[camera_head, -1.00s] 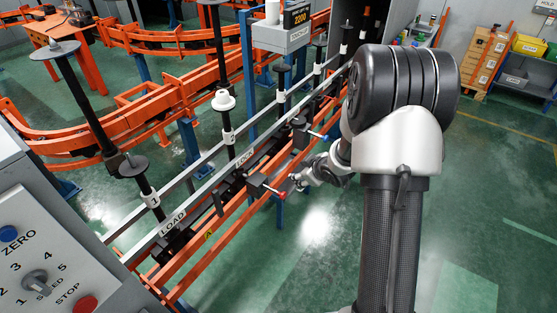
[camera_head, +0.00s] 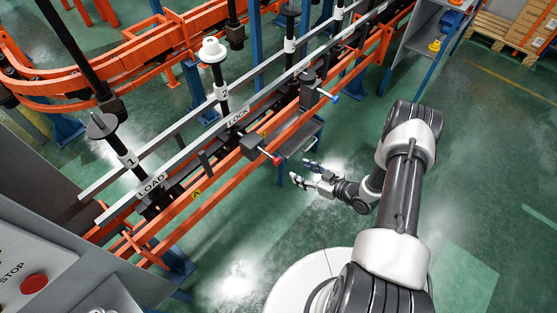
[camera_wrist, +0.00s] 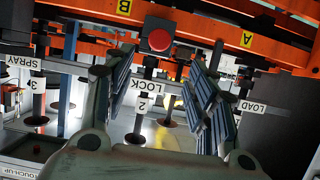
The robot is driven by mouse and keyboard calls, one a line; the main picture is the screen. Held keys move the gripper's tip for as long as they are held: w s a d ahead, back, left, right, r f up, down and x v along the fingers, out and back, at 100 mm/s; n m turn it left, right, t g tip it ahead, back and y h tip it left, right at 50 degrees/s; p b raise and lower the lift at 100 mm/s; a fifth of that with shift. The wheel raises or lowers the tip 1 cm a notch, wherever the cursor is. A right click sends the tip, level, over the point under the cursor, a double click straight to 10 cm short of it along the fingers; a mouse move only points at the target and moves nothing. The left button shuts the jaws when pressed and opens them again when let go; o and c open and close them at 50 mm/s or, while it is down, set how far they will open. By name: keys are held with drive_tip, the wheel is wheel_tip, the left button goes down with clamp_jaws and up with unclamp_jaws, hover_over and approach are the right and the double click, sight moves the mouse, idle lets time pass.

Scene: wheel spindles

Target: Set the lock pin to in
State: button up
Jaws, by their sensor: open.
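The lock pin has a red knob (camera_head: 277,161) on a short rod. The rod comes from a dark block (camera_head: 257,147) below the LOCK label (camera_head: 238,116). My gripper (camera_head: 299,171) is open and empty in the head view, to the lower right of the red knob and apart from it. In the wrist view, the red knob (camera_wrist: 159,40) faces the camera, beyond and between my open fingers (camera_wrist: 158,72). The scene there is upside down, with the LOCK label (camera_wrist: 142,86) inverted. I cannot tell how far in the pin sits.
A similar handle with a blue knob (camera_head: 334,98) sticks out further along the rail. A white-capped spindle (camera_head: 212,52) stands behind the LOCK label. The LOAD label (camera_head: 151,185) is to the left. An orange rail (camera_head: 205,190) runs below. The green floor to the right is open.

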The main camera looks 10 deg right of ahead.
sight(279, 162)
drive_tip(key=b+x, duration=0.3)
drive_tip(key=x, duration=1.1)
drive_tip(key=shift+w+f, duration=0.1)
drive_tip(key=shift+f, duration=0.05)
drive_tip(key=shift+c, duration=0.6)
clamp_jaws()
